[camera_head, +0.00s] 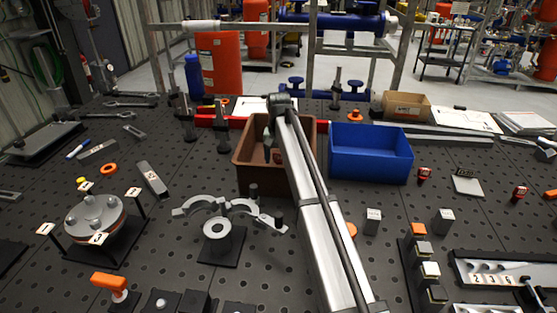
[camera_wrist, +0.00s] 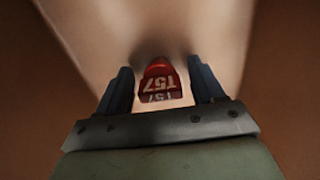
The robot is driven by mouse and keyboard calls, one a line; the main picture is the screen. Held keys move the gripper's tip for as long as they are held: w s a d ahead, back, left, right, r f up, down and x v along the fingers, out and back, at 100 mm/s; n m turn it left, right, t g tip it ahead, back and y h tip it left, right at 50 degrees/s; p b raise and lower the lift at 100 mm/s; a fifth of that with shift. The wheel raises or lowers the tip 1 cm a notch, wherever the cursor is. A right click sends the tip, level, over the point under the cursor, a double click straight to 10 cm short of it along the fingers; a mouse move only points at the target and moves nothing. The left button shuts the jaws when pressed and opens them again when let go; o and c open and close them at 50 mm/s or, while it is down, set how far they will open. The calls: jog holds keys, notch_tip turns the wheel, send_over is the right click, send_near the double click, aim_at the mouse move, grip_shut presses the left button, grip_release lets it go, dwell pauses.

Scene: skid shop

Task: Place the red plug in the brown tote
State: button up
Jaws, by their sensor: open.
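The brown tote (camera_head: 262,178) stands on the dark perforated table at the centre, left of a blue tote. My arm reaches over it and hides part of its inside. My gripper (camera_wrist: 162,82) is open, with its two dark fingers apart, and brown walls surround it in the wrist view. A red plug (camera_wrist: 158,80) marked 157 is between the fingers, with a gap on each side. I cannot tell whether it rests on the tote floor.
The blue tote (camera_head: 370,154) is close on the right. A grey clamp (camera_head: 228,208) stands in front. Small red labelled pieces (camera_head: 424,175) lie to the right. A flanged part (camera_head: 95,220) is at the left. Dark upright posts (camera_head: 222,130) stand behind the brown tote's left side.

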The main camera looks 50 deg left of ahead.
notch_tip(320, 180, up, 12)
jog(key=shift+f, duration=0.1)
dwell(0.4)
